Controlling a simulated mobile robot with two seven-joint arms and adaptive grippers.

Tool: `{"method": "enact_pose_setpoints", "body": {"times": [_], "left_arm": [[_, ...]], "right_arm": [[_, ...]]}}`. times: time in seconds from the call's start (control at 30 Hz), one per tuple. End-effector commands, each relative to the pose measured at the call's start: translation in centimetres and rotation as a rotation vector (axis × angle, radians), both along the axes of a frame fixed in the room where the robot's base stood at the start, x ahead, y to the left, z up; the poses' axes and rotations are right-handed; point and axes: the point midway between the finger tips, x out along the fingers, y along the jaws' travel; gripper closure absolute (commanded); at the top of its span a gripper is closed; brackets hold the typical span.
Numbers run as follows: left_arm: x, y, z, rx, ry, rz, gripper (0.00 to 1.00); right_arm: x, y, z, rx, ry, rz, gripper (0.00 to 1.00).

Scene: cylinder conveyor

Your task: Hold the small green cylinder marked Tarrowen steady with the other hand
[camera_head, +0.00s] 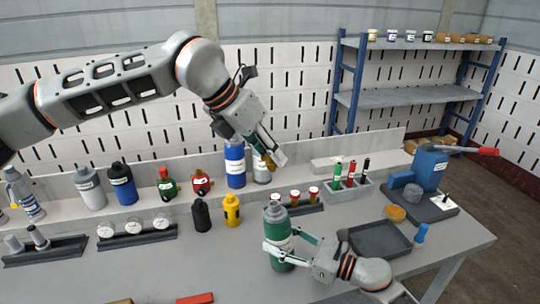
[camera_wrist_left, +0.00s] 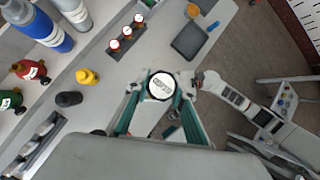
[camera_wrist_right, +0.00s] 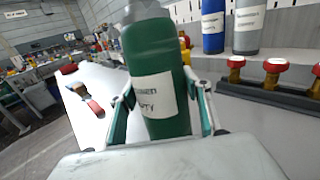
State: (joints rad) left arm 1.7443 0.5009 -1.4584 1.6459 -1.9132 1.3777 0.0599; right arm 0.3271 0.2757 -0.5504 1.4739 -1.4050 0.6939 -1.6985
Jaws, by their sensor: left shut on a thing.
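The green cylinder (camera_head: 279,245) stands upright near the table's front, with a grey top. In the right wrist view, its white label (camera_wrist_right: 155,95) is partly readable. My right gripper (camera_head: 283,243) has a finger on either side of its body; whether they press on it I cannot tell. My left gripper (camera_head: 268,160) is above and slightly left of the cylinder, apart from it. It is shut on a small brass-coloured fitting (camera_head: 265,162), whose round white face (camera_wrist_left: 161,86) shows in the left wrist view. There the fitting hides most of what is below it.
A grey tray (camera_head: 380,239) lies right of the cylinder, near an orange dish (camera_head: 396,213). A rack of red-topped fittings (camera_wrist_right: 273,70) is close behind the cylinder. Yellow (camera_head: 232,210) and black (camera_head: 201,215) small bottles stand to the left. A gauge rack (camera_head: 137,238) lies farther left.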

Motion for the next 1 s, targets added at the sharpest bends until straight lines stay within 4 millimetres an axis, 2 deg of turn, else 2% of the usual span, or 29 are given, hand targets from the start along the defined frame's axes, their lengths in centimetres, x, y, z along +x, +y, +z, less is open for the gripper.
{"method": "enact_pose_setpoints", "body": {"times": [0.03, 0.07, 0.4, 0.53, 1.0], "left_arm": [[0.0, 0.0, 0.0, -0.001, -0.001, 0.0, 1.0], [0.0, 0.0, 0.0, -0.001, -0.001, 0.0, 1.0], [0.0, 0.0, 0.0, -0.001, -0.001, 0.0, 1.0], [0.0, 0.0, 0.0, -0.001, -0.001, 0.0, 1.0], [0.0, 0.0, 0.0, -0.001, -0.001, 0.0, 1.0]], "right_arm": [[0.0, 0.0, -0.1, -0.002, 0.001, 0.0, 0.39], [0.0, 0.0, -0.1, -0.002, 0.001, 0.0, 0.32], [0.0, -0.1, 0.0, -0.001, 0.0, 0.0, 0.32], [-0.4, -0.9, -0.1, -0.001, 0.0, -0.001, 0.32], [-4.5, -8.6, -0.2, -0.004, 0.002, -0.001, 0.32]]}}
